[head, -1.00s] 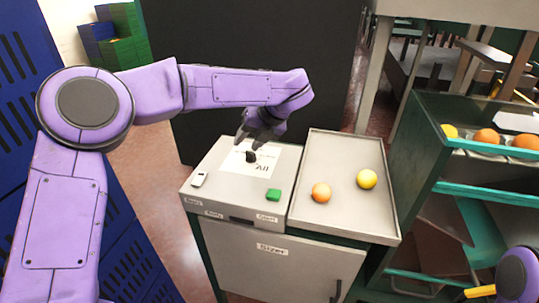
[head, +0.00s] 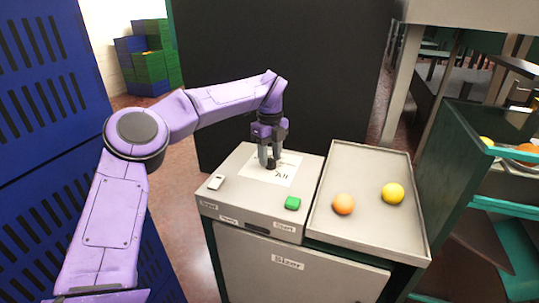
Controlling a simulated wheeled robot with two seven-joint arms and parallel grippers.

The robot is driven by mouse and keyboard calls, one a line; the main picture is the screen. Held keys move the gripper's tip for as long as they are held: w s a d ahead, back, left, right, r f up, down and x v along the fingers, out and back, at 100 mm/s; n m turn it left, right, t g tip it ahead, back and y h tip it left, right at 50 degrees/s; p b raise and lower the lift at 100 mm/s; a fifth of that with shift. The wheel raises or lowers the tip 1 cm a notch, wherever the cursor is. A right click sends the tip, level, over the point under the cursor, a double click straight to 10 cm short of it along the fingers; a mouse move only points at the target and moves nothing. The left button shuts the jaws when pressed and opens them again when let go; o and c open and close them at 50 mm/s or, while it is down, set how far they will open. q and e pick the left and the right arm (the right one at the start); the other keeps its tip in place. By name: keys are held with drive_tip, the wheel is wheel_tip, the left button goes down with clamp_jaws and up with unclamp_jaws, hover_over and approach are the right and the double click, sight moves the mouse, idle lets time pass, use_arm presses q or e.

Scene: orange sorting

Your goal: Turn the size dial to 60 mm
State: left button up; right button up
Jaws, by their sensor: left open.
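The size dial (head: 271,164) is a small dark knob on a white label sheet (head: 284,176) on top of the grey sizer cabinet (head: 237,195). The sheet shows the word "All"; its other markings are hidden or too small to read. My left gripper (head: 269,163) points straight down over the dial, with its dark fingers on or just above it. The fingers hide most of the dial, so its pointing direction and any contact cannot be told. The left gripper is open. My right gripper is not in view.
A white switch (head: 216,182) and a green button (head: 293,203) sit on the cabinet top. A grey tray (head: 351,157) to the right holds an orange (head: 344,204) and a yellow fruit (head: 392,193). A green rack (head: 450,150) stands further right.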

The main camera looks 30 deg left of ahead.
use_arm(q)
drive_tip(key=shift+c, duration=0.3)
clamp_jaws()
drive_tip(key=shift+a, duration=0.1)
